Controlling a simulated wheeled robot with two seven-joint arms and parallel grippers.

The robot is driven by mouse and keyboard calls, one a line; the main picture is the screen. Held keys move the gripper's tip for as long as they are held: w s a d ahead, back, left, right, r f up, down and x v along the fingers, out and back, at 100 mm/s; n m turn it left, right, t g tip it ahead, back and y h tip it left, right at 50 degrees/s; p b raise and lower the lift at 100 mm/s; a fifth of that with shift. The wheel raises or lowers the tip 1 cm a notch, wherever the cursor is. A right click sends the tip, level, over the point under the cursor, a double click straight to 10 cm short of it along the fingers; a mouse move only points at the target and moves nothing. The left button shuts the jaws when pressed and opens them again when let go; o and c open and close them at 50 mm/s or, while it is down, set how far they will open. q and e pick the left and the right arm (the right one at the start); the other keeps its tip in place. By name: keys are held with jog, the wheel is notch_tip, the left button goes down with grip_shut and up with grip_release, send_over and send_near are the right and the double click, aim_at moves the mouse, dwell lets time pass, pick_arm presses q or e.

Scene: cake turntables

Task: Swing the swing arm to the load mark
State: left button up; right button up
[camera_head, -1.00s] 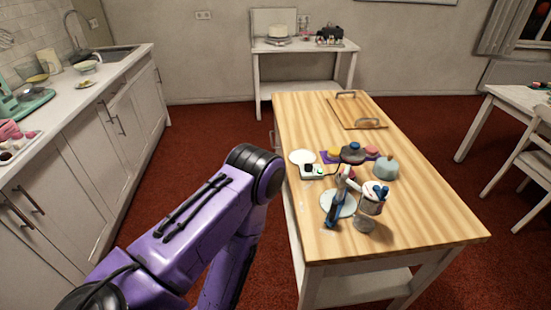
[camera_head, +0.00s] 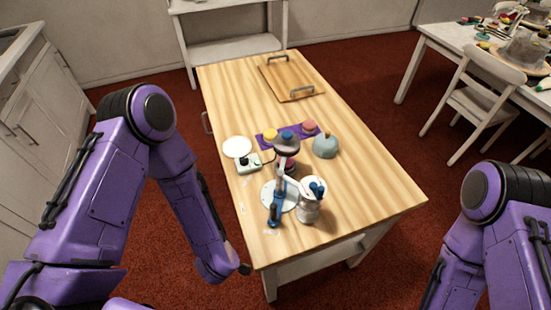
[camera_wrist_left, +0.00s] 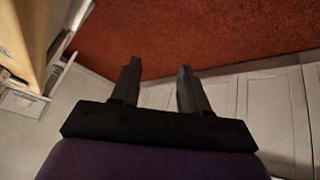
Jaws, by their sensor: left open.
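What looks like the swing arm (camera_head: 281,186), a pale link with a blue end piece (camera_head: 275,212), stands over a round white plate (camera_head: 291,202) near the front of the wooden table. A dark round top (camera_head: 287,146) sits behind it. I cannot make out the load mark at this size. My left gripper (camera_wrist_left: 159,68) is open and empty in the left wrist view, over the floor and pale cabinet fronts. In the head view my left arm hangs beside the table's left edge, away from the swing arm. My right arm shows at the right; its gripper is out of frame.
A white tub with blue-topped items (camera_head: 310,203) stands just right of the swing arm. A control box (camera_head: 249,163), white disc (camera_head: 237,147), purple mat (camera_head: 263,143) with coloured pieces and blue-grey dome (camera_head: 325,147) are behind. A handled board (camera_head: 291,82) lies farther back. The table's right side is clear.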

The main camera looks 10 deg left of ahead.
pick_arm(q)
jog(key=w+d+r+n+g, duration=0.2)
jog(key=w+d+r+n, duration=0.5)
jog(key=r+n, duration=0.15)
notch_tip(320, 180, up, 14)
jog(key=n+g+h, duration=0.2)
jog(key=n+h, duration=0.3)
jog(key=n, duration=0.2)
send_over(274, 205)
jog(key=shift+w+a+f, duration=0.15)
jog(key=shift+w+a, duration=0.1)
jog(key=shift+s+d+n+b, duration=0.25)
jog(key=shift+s+b, duration=0.15)
jog(key=shift+b, duration=0.25)
notch_tip(274, 205, down, 10)
jog(key=b, duration=0.9)
jog(key=shift+w+r, duration=0.1)
jog(key=shift+r, duration=0.15)
jog(key=shift+r+p, duration=0.35)
jog(key=shift+r, duration=0.05)
jog(key=c, duration=0.8)
jog(key=shift+w, duration=0.1)
pick_arm(e)
notch_tip(274, 205, down, 10)
jog(key=s, duration=0.1)
pick_arm(q)
jog(key=shift+a+r, duration=0.1)
pick_arm(e)
jog(key=shift+s+r, duration=0.1)
jog(key=shift+r, duration=0.05)
